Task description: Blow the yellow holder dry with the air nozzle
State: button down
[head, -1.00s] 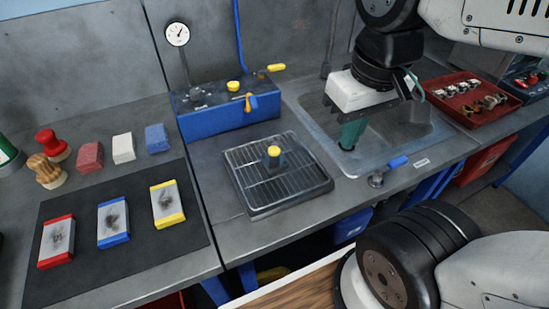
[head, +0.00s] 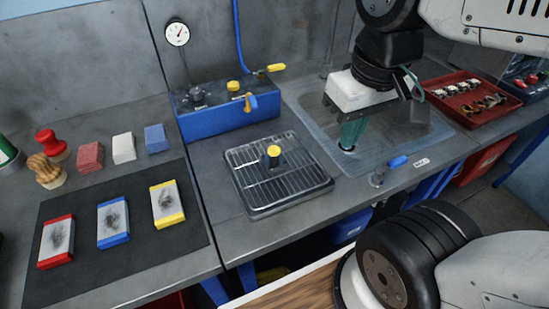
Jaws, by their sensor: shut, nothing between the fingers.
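The yellow holder, a small dark cylinder with a yellow cap (head: 274,152), stands upright on the wire rack (head: 312,202) in the middle of the bench. I cannot tell whether it is wet. A blue hose (head: 237,35) hangs down the wall behind the blue box to a fitting with a yellow handle (head: 275,68); this looks like the air line, but the nozzle tip is not clear. My gripper (head: 349,143) points down at the left part of the sink, right of the rack. Its green fingers are shut and empty, apart from the holder.
A blue box (head: 230,121) with knobs, an orange lever and a gauge (head: 177,34) stands behind the rack. The sink (head: 385,160) has a blue-handled tap (head: 398,162). A red tray (head: 450,110) is right. Several blocks lie left, some on a dark mat (head: 140,268).

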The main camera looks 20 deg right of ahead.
dwell(0.5)
notch_tip(320, 180, up, 4)
jog(key=m+t+y, duration=0.2)
jog(key=t+y, duration=0.3)
jog(key=t, duration=0.1)
send_over(237, 85)
jog(key=shift+w+f, duration=0.1)
jog(key=shift+f, duration=4.4)
